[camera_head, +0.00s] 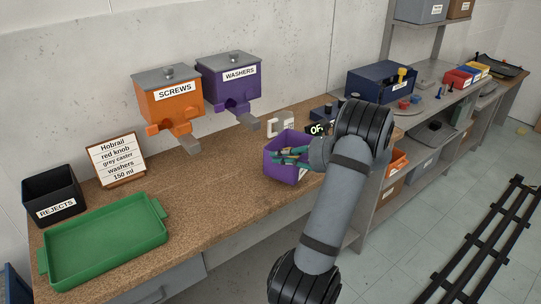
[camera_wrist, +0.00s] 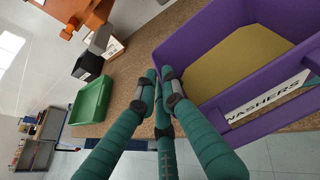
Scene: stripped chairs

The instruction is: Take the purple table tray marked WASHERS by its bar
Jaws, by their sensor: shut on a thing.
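The purple table tray (camera_head: 270,161) is at the front edge of the wooden bench, in the middle of the head view. In the wrist view the tray (camera_wrist: 190,60) fills the right side, tilted in the picture, with a white WASHERS label (camera_wrist: 268,94) and a flat tan surface inside. My gripper (camera_head: 287,154) is at the tray, its teal fingers over the rim. In the wrist view my gripper (camera_wrist: 162,85) is closed at the tray's near left side. I cannot tell whether the tray touches the bench.
An orange SCREWS dispenser (camera_head: 168,105) and a purple WASHERS dispenser (camera_head: 232,87) hang on the wall behind. A green tray (camera_head: 106,240), black REJECTS bin (camera_head: 50,190) and order card (camera_head: 118,160) stand at left.

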